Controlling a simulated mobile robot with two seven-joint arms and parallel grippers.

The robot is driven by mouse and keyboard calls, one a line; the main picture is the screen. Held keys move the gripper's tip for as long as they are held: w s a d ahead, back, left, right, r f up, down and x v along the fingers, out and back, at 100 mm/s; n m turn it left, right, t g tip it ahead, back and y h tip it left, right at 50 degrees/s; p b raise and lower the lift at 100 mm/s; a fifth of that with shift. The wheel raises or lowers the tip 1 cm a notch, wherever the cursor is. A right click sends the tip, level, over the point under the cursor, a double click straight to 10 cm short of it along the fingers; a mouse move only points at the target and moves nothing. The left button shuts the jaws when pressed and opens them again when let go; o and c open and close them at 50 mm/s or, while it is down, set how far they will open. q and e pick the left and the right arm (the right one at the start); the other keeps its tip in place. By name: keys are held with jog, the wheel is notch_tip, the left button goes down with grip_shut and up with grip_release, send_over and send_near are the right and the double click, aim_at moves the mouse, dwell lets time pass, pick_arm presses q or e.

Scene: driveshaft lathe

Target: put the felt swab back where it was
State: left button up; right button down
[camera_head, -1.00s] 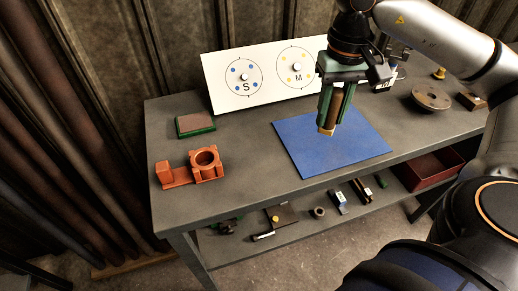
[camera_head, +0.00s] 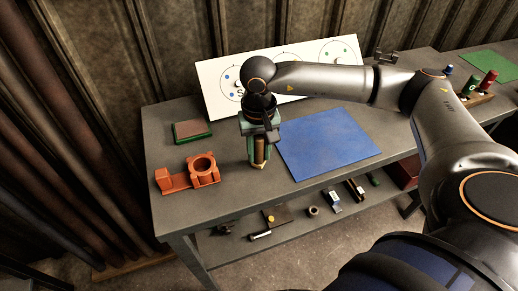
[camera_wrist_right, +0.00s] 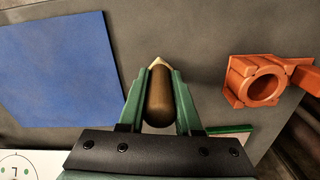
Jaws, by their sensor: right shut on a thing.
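My right gripper (camera_head: 259,158) is shut on the felt swab (camera_head: 261,150), a brown rod with a pale tip. The swab (camera_wrist_right: 159,95) shows between the green fingers in the right wrist view, its tip pointing away from the palm. In the head view the gripper hangs over the grey table between the blue mat and an orange holder (camera_head: 174,181) with a round open ring. The holder's ring (camera_wrist_right: 263,88) looks empty and lies to the right of the swab in the wrist view, apart from it. My left gripper is not in view.
The blue mat (camera_head: 328,143) lies bare on the table (camera_head: 228,194). A green-edged block (camera_head: 191,132) lies behind the orange holder. A white board (camera_head: 213,82) with circles stands at the back, partly behind my arm. Colored cylinders (camera_head: 469,86) stand at the far right.

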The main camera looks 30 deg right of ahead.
jog(key=shift+f, duration=0.2)
jog(key=shift+f+b, duration=0.2)
jog(key=shift+b, duration=0.1)
jog(key=c, duration=0.6)
grip_release()
jog(key=shift+r, duration=0.15)
jog(key=shift+r+p, duration=0.2)
jog(key=shift+p, duration=0.2)
notch_tip(320, 180, up, 12)
jog(key=shift+f+b, duration=0.1)
jog(key=shift+b, duration=0.7)
